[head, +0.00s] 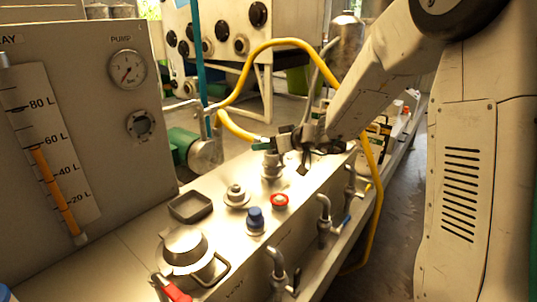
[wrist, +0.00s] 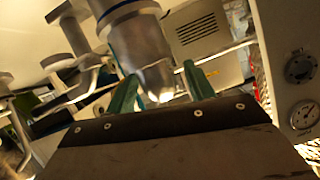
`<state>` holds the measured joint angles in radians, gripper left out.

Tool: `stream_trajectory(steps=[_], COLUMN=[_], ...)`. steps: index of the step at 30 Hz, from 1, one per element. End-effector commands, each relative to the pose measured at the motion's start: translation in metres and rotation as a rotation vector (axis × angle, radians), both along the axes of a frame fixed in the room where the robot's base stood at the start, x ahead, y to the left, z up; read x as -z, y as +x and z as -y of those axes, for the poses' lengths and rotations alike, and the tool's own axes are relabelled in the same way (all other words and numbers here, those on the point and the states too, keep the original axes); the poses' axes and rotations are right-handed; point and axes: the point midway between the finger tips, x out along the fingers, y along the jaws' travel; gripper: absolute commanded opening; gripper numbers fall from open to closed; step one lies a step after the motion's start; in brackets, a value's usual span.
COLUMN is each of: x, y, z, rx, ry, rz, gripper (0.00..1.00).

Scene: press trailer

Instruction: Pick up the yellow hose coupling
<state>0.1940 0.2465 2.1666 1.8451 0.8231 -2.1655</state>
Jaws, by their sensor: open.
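A yellow hose (head: 290,43) arches over the machine in the head view, and one end comes down to the left of my gripper (head: 285,150). Where that end meets the coupling is small and partly covered by my gripper. A metal fitting (head: 271,168) stands upright on the metal top just below it. In the wrist view a grey metal cylinder with a tapered nose (wrist: 140,48) shows between and beyond the green fingertips of my gripper (wrist: 160,85). My gripper is open. I cannot tell whether this cylinder is the coupling, or whether the fingers touch it.
The metal top (head: 220,225) carries a red knob (head: 280,201), a blue knob (head: 256,218), a domed lid (head: 184,247) and a square tray (head: 191,207). Taps (head: 325,215) line its right edge. A gauge panel (head: 85,130) stands at left. The hose hangs beside the right edge.

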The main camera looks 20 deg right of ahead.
Motion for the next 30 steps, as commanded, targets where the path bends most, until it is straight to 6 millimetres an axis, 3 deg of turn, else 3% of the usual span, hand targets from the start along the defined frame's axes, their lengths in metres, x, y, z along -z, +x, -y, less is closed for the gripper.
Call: stream_trajectory(steps=[4,11,17,30], x=[0.005,0.0053,0.0052,-0.0023], y=[0.0103,0.0112,0.0109,0.0111], z=[-0.0085,-0.0092,-0.0089,-0.0089], rx=[-0.001,0.0,0.0,-0.002], ry=[-0.001,-0.001,-0.001,-0.001], rz=[0.001,0.001,0.001,0.003], gripper=[0.53,0.53,0.0,0.0])
